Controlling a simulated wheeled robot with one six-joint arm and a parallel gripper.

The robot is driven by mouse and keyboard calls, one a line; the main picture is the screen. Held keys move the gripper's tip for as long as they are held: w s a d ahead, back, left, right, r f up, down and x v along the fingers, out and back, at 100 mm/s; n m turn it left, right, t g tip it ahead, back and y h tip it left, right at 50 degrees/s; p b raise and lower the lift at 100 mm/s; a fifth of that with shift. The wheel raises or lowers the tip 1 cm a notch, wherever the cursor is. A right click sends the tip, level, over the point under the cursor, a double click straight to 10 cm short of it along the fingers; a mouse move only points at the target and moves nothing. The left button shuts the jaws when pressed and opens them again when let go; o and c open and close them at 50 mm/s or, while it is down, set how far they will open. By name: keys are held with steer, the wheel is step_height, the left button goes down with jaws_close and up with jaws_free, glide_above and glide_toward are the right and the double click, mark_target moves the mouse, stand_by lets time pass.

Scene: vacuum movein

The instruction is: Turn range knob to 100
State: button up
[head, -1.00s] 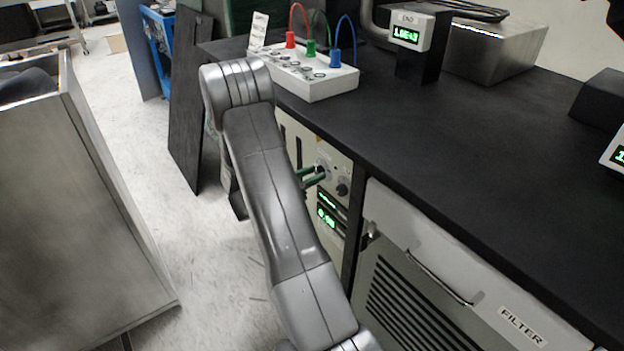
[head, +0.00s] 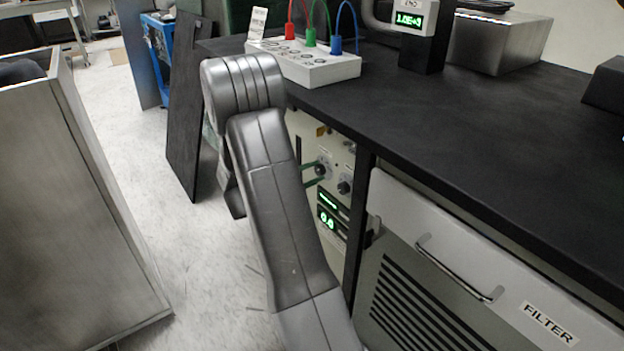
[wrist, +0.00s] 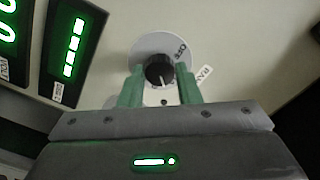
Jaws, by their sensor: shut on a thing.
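A black round knob (wrist: 159,73) sits on a pale dial plate (wrist: 150,48) with "OFF" printed beside it. A small white tag (wrist: 204,73) lies just right of the plate, its lettering partly hidden. My gripper (wrist: 159,84) has green fingers on both sides of the knob and is shut on it. In the head view the green fingers (head: 315,172) reach the left dial on the instrument panel (head: 334,150), and my arm hides part of the panel. A second dark knob (head: 345,187) is lower right of it. A green display below reads "0.0" (head: 327,219).
The black bench top (head: 470,140) overhangs the panel. A white box with colored cables (head: 303,65) and a small display (head: 410,20) stand on it. A filter drawer (head: 460,260) with a protruding handle is to the right. A metal cabinet (head: 80,210) stands left across the floor.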

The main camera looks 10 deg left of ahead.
steer(key=m, duration=0.4)
steer(key=shift+m, duration=0.4)
stand_by(0.4)
steer(key=o, duration=1)
steer(key=shift+c, duration=0.2)
steer(key=shift+s, duration=0.1)
steer(key=p+v, duration=0.3)
steer(key=v, duration=1)
steer(key=shift+s+a, duration=0.25)
steer(key=shift+a, duration=0.05)
steer(key=b+x, duration=0.3)
steer(key=x, duration=1.1)
